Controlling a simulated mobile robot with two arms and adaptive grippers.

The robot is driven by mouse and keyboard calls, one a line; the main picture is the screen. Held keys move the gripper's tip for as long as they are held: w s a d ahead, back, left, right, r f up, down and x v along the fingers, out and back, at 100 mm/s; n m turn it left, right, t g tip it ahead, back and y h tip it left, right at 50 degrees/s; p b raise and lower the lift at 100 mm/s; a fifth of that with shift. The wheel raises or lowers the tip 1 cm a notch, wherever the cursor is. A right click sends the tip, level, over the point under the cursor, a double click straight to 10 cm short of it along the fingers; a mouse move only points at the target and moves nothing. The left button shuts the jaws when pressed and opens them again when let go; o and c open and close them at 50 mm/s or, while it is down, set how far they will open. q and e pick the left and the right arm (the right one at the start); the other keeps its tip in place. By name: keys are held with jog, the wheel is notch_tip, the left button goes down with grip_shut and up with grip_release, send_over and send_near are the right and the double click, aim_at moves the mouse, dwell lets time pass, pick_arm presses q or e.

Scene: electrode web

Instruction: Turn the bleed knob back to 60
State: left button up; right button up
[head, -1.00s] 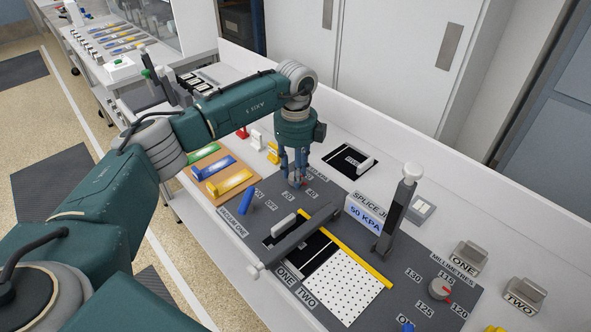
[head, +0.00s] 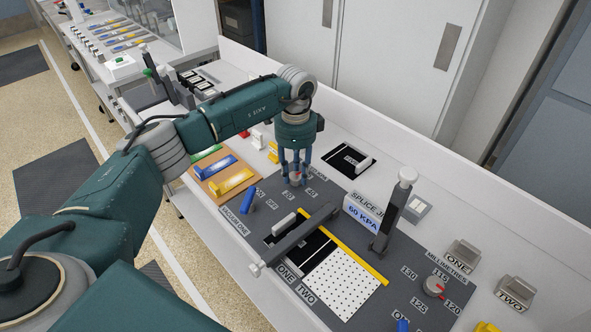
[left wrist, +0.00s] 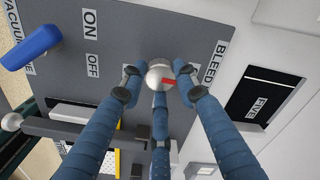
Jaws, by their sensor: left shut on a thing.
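The bleed knob (left wrist: 158,74) is a round silver knob with a red pointer, on the dark grey panel beside the word BLEED in the left wrist view. The fingers hide part of the number scale around the knob. The splice display (head: 363,215) reads 60 KPA. My right gripper is not in view.
A blue lever (head: 247,201) stands by the vacuum ON and OFF labels. A grey bar (head: 300,238) crosses the panel, and a dark upright post (head: 393,216) stands right of it. A second red-pointer knob (head: 433,287) sits at the lower right.

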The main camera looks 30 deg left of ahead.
aim_at(295, 176)
pick_arm(q)
jog(key=shift+n, duration=0.4)
jog(key=o, duration=1.2)
jog(key=shift+c, duration=0.2)
notch_tip(295, 176, up, 12)
